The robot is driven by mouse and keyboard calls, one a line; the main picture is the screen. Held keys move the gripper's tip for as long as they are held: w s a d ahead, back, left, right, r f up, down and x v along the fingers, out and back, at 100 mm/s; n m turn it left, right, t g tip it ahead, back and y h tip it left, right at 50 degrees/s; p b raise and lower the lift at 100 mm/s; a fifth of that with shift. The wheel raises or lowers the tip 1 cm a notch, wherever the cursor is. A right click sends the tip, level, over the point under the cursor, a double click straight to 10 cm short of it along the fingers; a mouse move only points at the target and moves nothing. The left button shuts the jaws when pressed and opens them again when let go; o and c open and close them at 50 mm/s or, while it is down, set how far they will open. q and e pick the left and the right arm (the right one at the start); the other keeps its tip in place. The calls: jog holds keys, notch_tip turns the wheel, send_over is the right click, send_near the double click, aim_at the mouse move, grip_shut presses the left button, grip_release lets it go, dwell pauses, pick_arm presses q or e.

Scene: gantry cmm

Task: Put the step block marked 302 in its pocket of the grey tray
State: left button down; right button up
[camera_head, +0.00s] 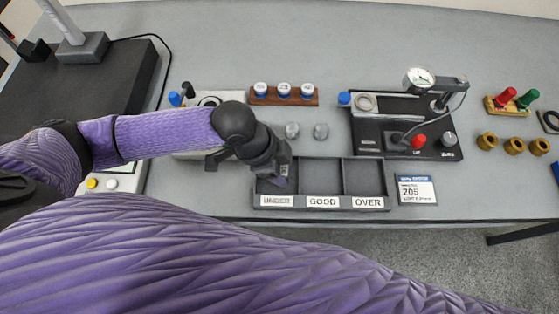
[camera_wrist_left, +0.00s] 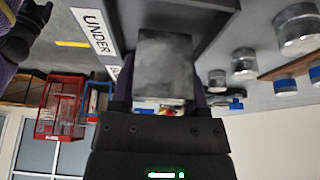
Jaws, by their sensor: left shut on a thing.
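My left gripper (camera_head: 279,176) is over the leftmost compartment, marked UNDER, of the grey tray (camera_head: 324,202). The tray has three compartments marked UNDER, GOOD and OVER; the GOOD and OVER ones look empty. In the left wrist view the gripper is shut on a plain grey block (camera_wrist_left: 165,62), which sits between its fingers close to the tray. No number can be read on the block's visible face. In the head view the block is mostly hidden by the gripper, and I cannot tell whether it touches the tray floor. My right gripper is not in view.
Two grey round pieces (camera_head: 306,131) stand behind the tray. A wooden rack (camera_head: 284,96) with blue-banded cylinders is farther back. A black dial-gauge fixture (camera_head: 405,135) stands behind right. A card (camera_head: 416,190) reading 205 lies right of the tray. The table's front edge is close.

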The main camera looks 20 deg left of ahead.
pick_arm(q)
jog(key=shift+f+b, duration=0.45)
jog(key=shift+f, duration=0.5)
dwell(1.2)
grip_release()
notch_tip(320, 180, up, 5)
jog(key=p, duration=0.5)
jog(key=shift+f, duration=0.15)
notch_tip(320, 180, up, 3)
jog(key=p, duration=0.3)
jog(key=shift+f, duration=0.35)
jog(key=shift+s, duration=0.1)
